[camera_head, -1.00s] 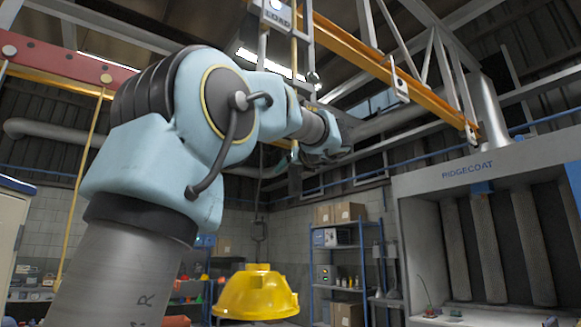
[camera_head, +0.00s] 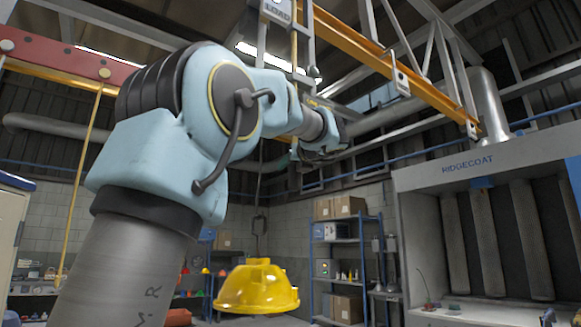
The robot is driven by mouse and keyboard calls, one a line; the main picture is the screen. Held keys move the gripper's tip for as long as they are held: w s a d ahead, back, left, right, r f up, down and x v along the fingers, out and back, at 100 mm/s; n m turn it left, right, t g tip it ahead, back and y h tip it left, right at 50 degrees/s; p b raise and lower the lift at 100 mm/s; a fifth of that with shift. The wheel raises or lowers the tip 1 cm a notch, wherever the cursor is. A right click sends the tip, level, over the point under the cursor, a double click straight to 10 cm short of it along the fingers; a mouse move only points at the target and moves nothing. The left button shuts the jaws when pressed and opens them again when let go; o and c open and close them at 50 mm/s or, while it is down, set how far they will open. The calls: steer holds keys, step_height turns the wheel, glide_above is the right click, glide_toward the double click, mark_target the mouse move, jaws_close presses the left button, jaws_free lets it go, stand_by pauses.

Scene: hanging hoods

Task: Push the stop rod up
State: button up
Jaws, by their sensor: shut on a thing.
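A thin yellow rod, which I take to be the stop rod (camera_head: 294,42), hangs beside the grey frame marked LOAD at the top centre. Its lower part passes behind my arm and is hidden. My gripper (camera_head: 317,152) is at the far end of my pale blue arm, below that frame, and shows small and dark. Its fingertips are mostly hidden by the wrist. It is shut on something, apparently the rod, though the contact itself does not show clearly.
A yellow hood (camera_head: 257,289) hangs low at the centre. An orange rail (camera_head: 385,65) crosses the upper right. A red beam (camera_head: 60,58) is at the upper left, with another yellow line below it. A blue shelf (camera_head: 345,262) and the RIDGECOAT booth (camera_head: 470,170) stand behind.

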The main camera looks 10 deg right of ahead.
jaws_close()
stand_by(0.7)
step_height(320, 180, up, 3)
steer(key=p, duration=0.3)
steer(key=shift+r, duration=0.2)
steer(key=o, duration=1)
jaws_free()
steer(key=shift+o, duration=0.2)
steer(key=shift+f, duration=0.1)
steer(key=shift+s, duration=0.1)
